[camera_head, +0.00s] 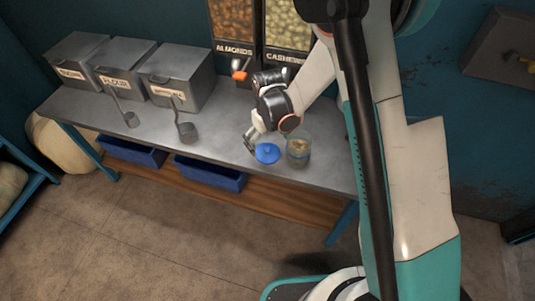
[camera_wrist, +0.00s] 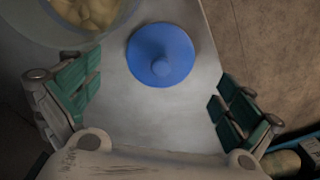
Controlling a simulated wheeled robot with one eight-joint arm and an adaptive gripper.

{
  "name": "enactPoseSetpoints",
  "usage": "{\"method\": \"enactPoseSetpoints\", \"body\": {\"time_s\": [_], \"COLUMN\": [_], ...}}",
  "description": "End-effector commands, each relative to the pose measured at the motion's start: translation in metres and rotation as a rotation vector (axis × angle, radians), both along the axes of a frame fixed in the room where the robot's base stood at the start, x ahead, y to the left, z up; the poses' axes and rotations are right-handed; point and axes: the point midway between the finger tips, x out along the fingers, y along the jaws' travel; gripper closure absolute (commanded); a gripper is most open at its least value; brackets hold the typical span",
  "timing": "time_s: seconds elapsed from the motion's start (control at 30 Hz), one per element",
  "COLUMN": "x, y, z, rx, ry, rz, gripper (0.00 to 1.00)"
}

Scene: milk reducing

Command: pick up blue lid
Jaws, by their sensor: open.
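The blue lid (camera_head: 267,153) is round with a small knob on top and lies on the grey metal counter, to the left of a glass jar. In the wrist view the lid (camera_wrist: 161,55) lies ahead of my gripper, between the lines of the two fingers. My gripper (camera_head: 252,140) is just behind and left of the lid in the head view. In the wrist view my gripper (camera_wrist: 160,100) has its green-padded fingers wide apart with nothing between them. The lid looks untouched.
The glass jar (camera_head: 298,150) with pale contents stands close beside the lid; it also shows in the wrist view (camera_wrist: 85,12). Grey labelled bins (camera_head: 178,78) and scoops (camera_head: 187,131) stand to the left on the counter (camera_head: 222,125). The counter's front edge is close to the lid.

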Motion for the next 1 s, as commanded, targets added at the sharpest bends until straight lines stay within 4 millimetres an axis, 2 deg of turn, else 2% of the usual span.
{"method": "enactPoseSetpoints", "body": {"time_s": [0.1,0.27,0.53,0.6,0.73,1.0], "x": [0.000,-0.001,-0.001,-0.001,-0.001,-0.001], "y": [0.000,0.000,0.000,0.000,0.000,0.000], "z": [-0.020,-0.042,-0.044,-0.044,-0.044,-0.044], "rx": [0.000,0.000,0.000,0.000,0.000,0.000], "ry": [0.000,0.000,0.000,0.000,0.000,0.000], "rz": [0.000,0.000,0.000,0.000,0.000,0.000], "gripper": [0.01,0.01,0.01,0.17,0.41,0.45]}}
